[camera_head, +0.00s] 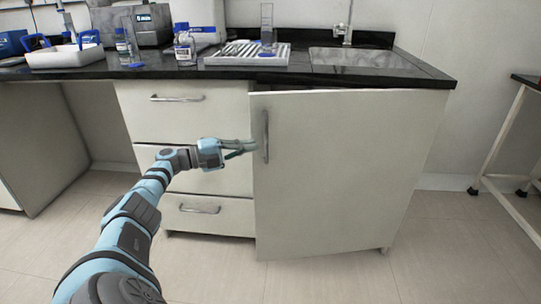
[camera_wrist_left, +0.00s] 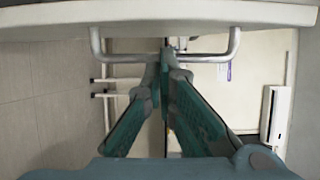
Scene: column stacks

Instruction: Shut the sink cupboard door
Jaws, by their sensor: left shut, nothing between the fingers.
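The sink cupboard door (camera_head: 340,180) is a pale panel under the sink, standing ajar, with its left edge swung out from the cabinet. Its vertical metal bar handle (camera_head: 266,138) is near that left edge. The handle also shows in the left wrist view (camera_wrist_left: 208,58), running across the picture close to the fingertips. My left gripper (camera_head: 250,148) is shut and empty, just left of the handle; I cannot tell whether it touches it. In the left wrist view its green fingers (camera_wrist_left: 167,72) come together at the bar. My right gripper is not in view.
Drawers with metal handles (camera_head: 178,98) stand left of the door. The black worktop (camera_head: 130,72) above carries a white tray (camera_head: 65,56), bottles (camera_head: 184,50) and a rack (camera_head: 245,60). The sink (camera_head: 362,58) is at the right. The floor (camera_head: 225,275) in front is clear.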

